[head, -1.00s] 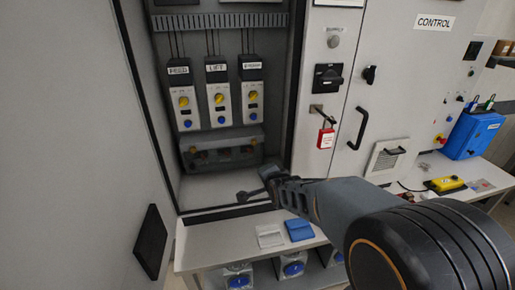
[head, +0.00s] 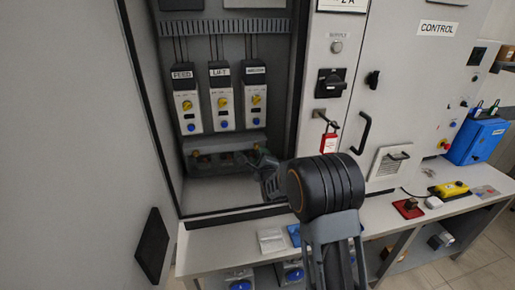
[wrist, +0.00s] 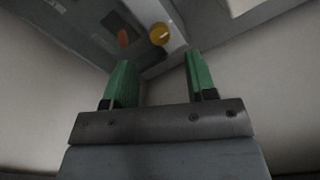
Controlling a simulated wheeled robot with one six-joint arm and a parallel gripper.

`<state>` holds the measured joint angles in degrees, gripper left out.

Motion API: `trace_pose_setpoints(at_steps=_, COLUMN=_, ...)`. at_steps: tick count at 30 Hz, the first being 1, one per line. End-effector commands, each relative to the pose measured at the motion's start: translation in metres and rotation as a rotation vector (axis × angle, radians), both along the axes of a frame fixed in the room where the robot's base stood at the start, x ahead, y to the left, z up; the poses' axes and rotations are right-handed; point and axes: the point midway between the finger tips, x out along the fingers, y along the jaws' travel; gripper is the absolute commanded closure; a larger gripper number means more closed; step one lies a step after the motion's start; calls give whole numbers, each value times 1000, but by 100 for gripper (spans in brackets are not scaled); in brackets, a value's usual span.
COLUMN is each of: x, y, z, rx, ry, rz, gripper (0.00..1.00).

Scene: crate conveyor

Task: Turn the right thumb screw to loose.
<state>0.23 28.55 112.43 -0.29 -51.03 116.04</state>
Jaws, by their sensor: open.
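A grey cover with a dark window (head: 222,143) sits low inside the open cabinet, under the row of switch units. The right thumb screw is not clear in the head view, where my gripper (head: 254,157) is in front of the cover's right end. In the wrist view a round yellow knob (wrist: 160,34), which looks like that thumb screw, lies beyond and between the fingertips, apart from them. My gripper (wrist: 160,72) is open, with green fingers and nothing between them. An orange spot (wrist: 123,38) shows left of the knob.
Units labelled FEED (head: 187,103) and LIFT (head: 221,97), plus a third, hang above the cover. The cabinet's right edge stands close to my arm. A red padlock (head: 328,143) hangs on the right door. A bench (head: 215,240) runs below.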

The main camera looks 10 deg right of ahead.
Motion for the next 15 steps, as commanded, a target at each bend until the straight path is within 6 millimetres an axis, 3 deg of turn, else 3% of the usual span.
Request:
trace_pose_setpoints(at_steps=6, x=35, y=0, z=1, rx=-1, ry=0, rz=0, gripper=48)
trace_pose_setpoints(at_steps=15, x=57, y=0, z=0, rx=-1, ry=2, rz=0, gripper=48)
